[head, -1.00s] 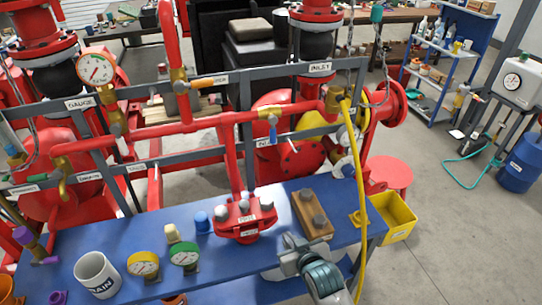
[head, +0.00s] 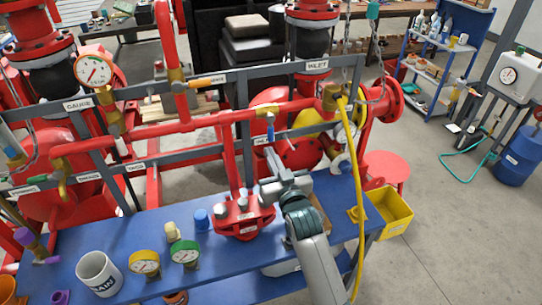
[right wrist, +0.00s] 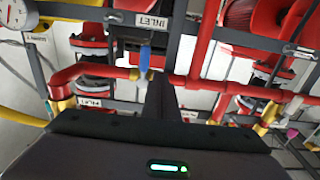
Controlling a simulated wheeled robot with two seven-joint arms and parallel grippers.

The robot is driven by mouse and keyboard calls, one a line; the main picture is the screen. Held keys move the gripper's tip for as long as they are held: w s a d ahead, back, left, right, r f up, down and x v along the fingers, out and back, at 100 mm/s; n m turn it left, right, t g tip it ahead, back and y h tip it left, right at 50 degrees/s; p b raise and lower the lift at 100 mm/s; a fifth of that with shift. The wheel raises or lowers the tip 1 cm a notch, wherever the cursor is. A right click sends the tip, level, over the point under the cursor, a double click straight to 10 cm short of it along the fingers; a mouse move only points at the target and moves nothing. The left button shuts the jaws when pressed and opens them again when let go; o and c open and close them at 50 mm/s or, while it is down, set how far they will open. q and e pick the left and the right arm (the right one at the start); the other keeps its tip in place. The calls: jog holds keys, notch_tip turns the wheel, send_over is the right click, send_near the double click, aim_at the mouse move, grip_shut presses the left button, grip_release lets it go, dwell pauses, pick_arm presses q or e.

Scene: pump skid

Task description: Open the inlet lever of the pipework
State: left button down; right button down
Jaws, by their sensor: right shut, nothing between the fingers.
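The blue lever (head: 271,129) hangs down from a brass valve on the horizontal red pipe, across the pipe's line. In the right wrist view, the lever (right wrist: 145,58) shows just beyond my fingers, beside an upside-down INLET label (right wrist: 153,20). My right gripper (head: 270,163) is just below the lever in the head view, over the blue bench. Its dark fingers (right wrist: 160,95) are shut and empty. Whether they touch the lever cannot be told. My left gripper is not in view.
An orange-handled lever (head: 209,80) sits on the upper pipe. A red flanged fitting (head: 238,226) stands on the bench beside my right arm. A yellow hose (head: 360,210) hangs to the right of my arm. Mug (head: 98,273) and gauges stand at the bench's left.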

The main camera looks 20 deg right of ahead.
aim_at(270, 137)
jog(key=shift+w, duration=0.25)
jog(key=w+b, duration=0.2)
jog(key=w, duration=0.1)
jog(key=w+d+f+b, duration=0.1)
jog(key=w+b, duration=0.1)
jog(key=w, duration=0.1)
jog(key=w+d+b, duration=0.1)
jog(key=w+b, duration=0.1)
jog(key=w, duration=0.1)
jog(key=shift+w+d+f+b, duration=0.15)
jog(key=shift+w+d+b, duration=0.1)
jog(key=shift+w+b, duration=0.1)
jog(key=d+r+p, duration=0.2)
jog(key=d+p, duration=0.1)
jog(key=d, duration=0.3)
jog(key=shift+r, duration=0.2)
dwell(2.3)
jog(key=shift+p, duration=0.3)
